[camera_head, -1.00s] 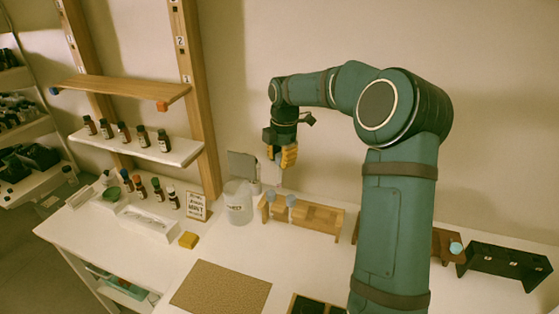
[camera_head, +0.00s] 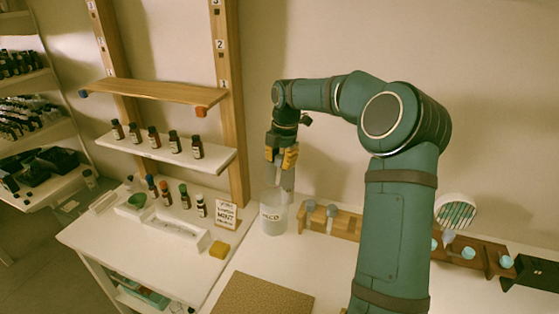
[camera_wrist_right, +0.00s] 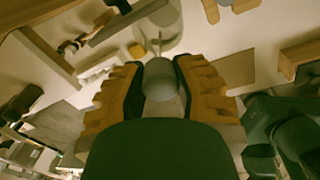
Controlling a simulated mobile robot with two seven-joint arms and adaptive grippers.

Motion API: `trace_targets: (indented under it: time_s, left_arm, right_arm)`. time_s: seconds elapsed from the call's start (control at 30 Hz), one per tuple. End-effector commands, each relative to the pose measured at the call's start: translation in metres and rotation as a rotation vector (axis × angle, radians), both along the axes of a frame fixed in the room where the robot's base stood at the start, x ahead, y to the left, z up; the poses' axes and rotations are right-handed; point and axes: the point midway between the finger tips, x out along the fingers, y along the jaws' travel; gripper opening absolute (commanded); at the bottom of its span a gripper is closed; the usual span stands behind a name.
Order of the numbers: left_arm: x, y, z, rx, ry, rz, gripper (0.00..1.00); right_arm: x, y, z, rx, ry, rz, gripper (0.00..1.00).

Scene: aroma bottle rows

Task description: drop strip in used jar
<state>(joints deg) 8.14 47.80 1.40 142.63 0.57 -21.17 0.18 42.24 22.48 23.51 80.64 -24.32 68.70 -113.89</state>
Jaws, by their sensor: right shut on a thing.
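The used jar (camera_head: 272,220) is a clear, labelled container standing on the white table near the back wall. My right gripper (camera_head: 281,157) is above it, slightly right of its centre in the head view. In the right wrist view, its yellow fingers (camera_wrist_right: 160,88) are shut on a grey, rounded piece (camera_wrist_right: 159,80). A thin, pale strip (camera_wrist_right: 158,43) projects from that piece toward a round, pale shape that looks like the jar (camera_wrist_right: 172,40). I cannot tell whether the strip's tip is inside the rim. My left gripper is not in view.
A wooden rack (camera_head: 342,224) with grey-topped items stands right of the jar. A small sign (camera_head: 226,215), a yellow block (camera_head: 219,249) and a white tray (camera_head: 170,232) are to its left. A brown mat (camera_head: 262,296) lies in front. Shelved bottles (camera_head: 155,138) stand further left.

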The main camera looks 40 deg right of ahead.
Motion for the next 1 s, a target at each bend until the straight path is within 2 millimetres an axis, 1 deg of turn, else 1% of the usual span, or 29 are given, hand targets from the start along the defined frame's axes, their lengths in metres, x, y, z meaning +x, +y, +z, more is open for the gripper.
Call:
trace_targets:
  time_s: [0.17,0.4,1.0]
  left_arm:
    - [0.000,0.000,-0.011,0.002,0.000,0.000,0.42]
    - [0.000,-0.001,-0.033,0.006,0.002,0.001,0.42]
    - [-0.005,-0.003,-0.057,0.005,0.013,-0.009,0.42]
  right_arm:
    - [0.000,0.000,-0.012,0.000,0.000,-0.001,0.06]
    - [0.000,0.000,-0.033,0.000,0.000,-0.001,0.06]
    - [0.000,0.000,-0.085,0.000,0.001,-0.001,0.06]
